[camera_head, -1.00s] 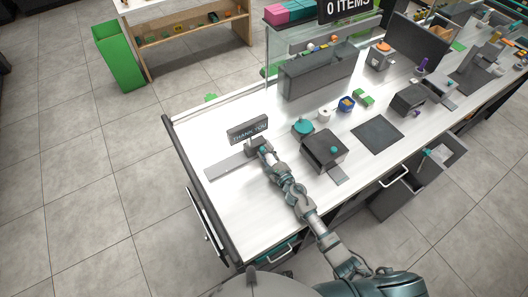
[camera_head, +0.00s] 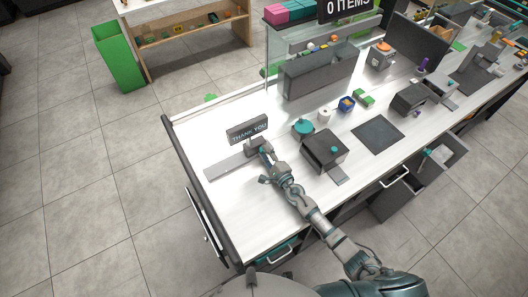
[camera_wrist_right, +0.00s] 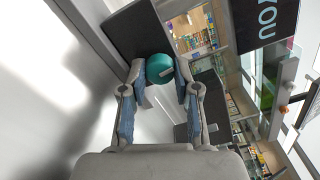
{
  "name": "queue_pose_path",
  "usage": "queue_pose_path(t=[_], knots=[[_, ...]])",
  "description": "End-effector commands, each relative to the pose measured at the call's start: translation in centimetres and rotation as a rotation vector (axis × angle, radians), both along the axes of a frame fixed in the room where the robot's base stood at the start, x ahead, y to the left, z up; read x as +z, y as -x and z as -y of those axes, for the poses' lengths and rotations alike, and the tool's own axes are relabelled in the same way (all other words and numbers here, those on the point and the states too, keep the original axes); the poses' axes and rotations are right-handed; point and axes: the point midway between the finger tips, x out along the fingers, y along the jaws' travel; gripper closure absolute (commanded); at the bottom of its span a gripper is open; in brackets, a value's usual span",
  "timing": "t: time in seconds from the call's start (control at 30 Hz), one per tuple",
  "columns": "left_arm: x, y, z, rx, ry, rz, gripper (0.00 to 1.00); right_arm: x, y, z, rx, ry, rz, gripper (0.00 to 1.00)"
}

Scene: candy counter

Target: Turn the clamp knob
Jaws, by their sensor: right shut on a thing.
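The teal round clamp knob (camera_wrist_right: 160,68) sits between the two fingertips of my right gripper (camera_wrist_right: 161,82) in the right wrist view. A light mark shows on its face. The fingers are shut on its sides. In the head view my right gripper (camera_head: 263,149) reaches the grey clamp block (camera_head: 253,143) just below the THANK YOU sign (camera_head: 247,130), and hides the knob there. A flat grey strip (camera_head: 228,166) runs from the block to the left along the white counter. My left gripper is not in view.
The white counter (camera_head: 205,139) is bare left of the sign.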

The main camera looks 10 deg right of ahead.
Motion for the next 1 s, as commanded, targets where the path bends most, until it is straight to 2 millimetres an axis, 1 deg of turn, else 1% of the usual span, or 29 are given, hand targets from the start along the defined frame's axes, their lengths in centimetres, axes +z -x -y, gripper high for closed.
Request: queue_pose_path(t=[0.07,0.2,0.23,0.47,0.53,0.6,0.67,0.9,0.97,1.0], knots=[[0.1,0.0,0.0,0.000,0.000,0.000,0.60,-0.3,0.1,-0.1,0.003,0.026,0.004,0.93],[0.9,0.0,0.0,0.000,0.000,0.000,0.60,-0.2,0.2,-0.1,0.005,0.201,0.073,0.93],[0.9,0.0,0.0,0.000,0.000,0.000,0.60,-0.3,0.1,-0.1,0.005,0.223,0.082,0.93],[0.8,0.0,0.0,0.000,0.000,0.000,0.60,-0.5,0.2,-0.1,0.005,0.236,0.087,0.93],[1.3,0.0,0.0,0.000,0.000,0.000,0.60,-0.3,0.2,0.0,0.005,0.295,0.110,0.93],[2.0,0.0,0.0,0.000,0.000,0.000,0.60,-0.3,0.2,0.0,0.006,0.397,0.150,0.93],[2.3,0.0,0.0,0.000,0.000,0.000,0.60,-0.3,0.2,-0.1,0.006,0.452,0.173,0.93],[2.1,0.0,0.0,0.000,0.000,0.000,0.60,-0.6,0.2,-0.1,0.007,0.471,0.180,0.93],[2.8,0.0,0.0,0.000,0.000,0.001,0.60,-0.4,0.2,-0.1,0.008,0.530,0.203,0.93],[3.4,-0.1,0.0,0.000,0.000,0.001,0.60,-0.3,0.3,-0.1,0.008,0.591,0.227,0.93]])
